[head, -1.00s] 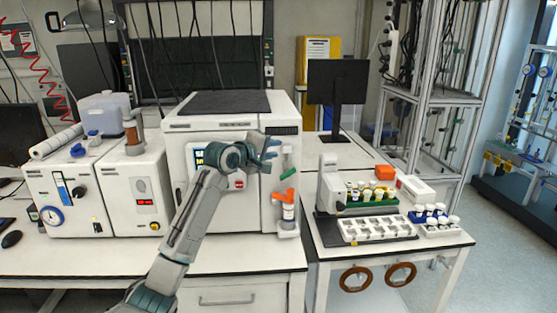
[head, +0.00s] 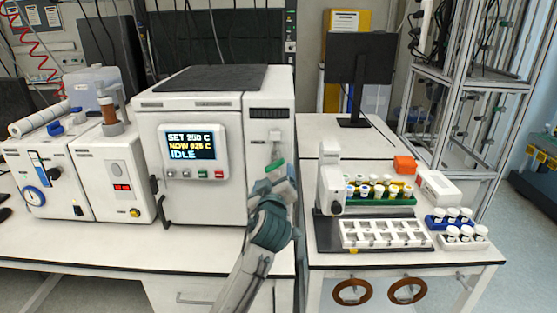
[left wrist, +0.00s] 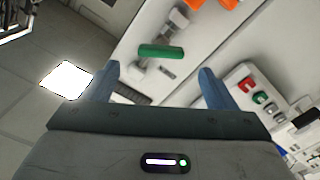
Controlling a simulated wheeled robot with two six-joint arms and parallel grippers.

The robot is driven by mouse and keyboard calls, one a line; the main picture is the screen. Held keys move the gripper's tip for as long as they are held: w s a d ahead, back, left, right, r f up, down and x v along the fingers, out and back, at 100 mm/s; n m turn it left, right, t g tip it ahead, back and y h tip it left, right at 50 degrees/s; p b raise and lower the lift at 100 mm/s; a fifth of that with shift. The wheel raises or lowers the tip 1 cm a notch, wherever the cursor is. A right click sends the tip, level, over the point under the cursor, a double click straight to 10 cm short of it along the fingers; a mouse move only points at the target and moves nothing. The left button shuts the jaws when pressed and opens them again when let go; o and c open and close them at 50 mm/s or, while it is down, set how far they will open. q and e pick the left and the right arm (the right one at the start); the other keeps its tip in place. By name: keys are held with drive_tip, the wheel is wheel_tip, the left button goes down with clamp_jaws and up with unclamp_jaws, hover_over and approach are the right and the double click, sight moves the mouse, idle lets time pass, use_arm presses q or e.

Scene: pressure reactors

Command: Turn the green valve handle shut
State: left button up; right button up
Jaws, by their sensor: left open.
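The green valve handle (head: 275,165) is on the right-hand front panel of the white reactor (head: 200,125). In the left wrist view the green handle (left wrist: 161,51) is a short bar lying nearly level across the picture, on a pale fitting. My left gripper (head: 277,185) is just below the handle in the head view. Its two blue fingers are open and empty. In the left wrist view the handle shows beyond and between the fingertips (left wrist: 160,70); I see no contact. My right gripper is not in view.
The reactor's display (head: 192,142) reads SET 200 C and IDLE, with buttons below it. Orange parts (left wrist: 198,4) show near the green handle in the left wrist view. A rack of vials (head: 380,190) and a white tray (head: 385,234) stand on the right bench.

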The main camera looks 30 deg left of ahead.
sight(274, 162)
use_arm(q)
drive_tip(key=x, duration=0.1)
drive_tip(key=p+x, duration=0.1)
drive_tip(key=x, duration=0.1)
drive_tip(key=p+x, duration=0.1)
drive_tip(key=x, duration=0.1)
drive_tip(key=shift+a+r, duration=0.2)
drive_tip(key=shift+r, duration=0.05)
drive_tip(key=p+x, duration=0.1)
drive_tip(key=x, duration=0.2)
drive_tip(key=shift+w+f, duration=0.2)
drive_tip(key=shift+w, duration=0.15)
drive_tip(key=shift+w+a, duration=0.2)
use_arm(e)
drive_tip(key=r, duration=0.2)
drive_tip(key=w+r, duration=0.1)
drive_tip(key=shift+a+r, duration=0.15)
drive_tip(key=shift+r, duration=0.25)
use_arm(q)
drive_tip(key=c, duration=1)
drive_tip(key=shift+f, duration=0.1)
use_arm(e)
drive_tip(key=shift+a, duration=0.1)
